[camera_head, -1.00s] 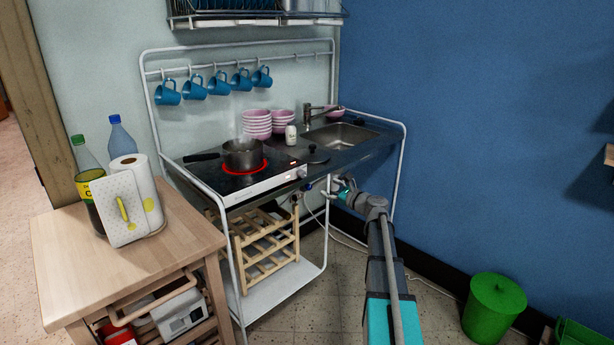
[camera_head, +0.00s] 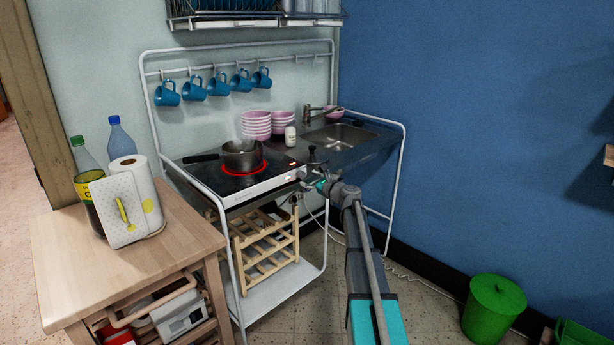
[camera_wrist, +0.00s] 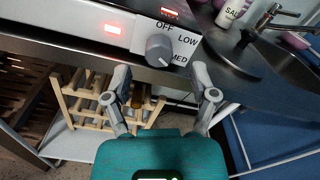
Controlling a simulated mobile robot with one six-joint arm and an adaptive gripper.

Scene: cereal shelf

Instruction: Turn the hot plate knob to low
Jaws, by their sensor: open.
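The hot plate knob (camera_wrist: 160,48), round and grey, is on the white front panel (camera_wrist: 118,28) in the wrist view. My gripper (camera_wrist: 160,80) is open and empty, with one finger on each side just short of the knob. In the head view my gripper (camera_head: 318,184) is at the right end of the hot plate (camera_head: 222,184) and hides the knob. A burner glows red under a pot (camera_head: 240,157). A red light shows on the panel.
A black lid (camera_wrist: 232,58) lies on the counter right of the knob, near a salt shaker (camera_wrist: 232,12). Pink bowls (camera_head: 257,126) and the sink (camera_head: 340,136) are behind. A wooden rack (camera_head: 265,245) stands below.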

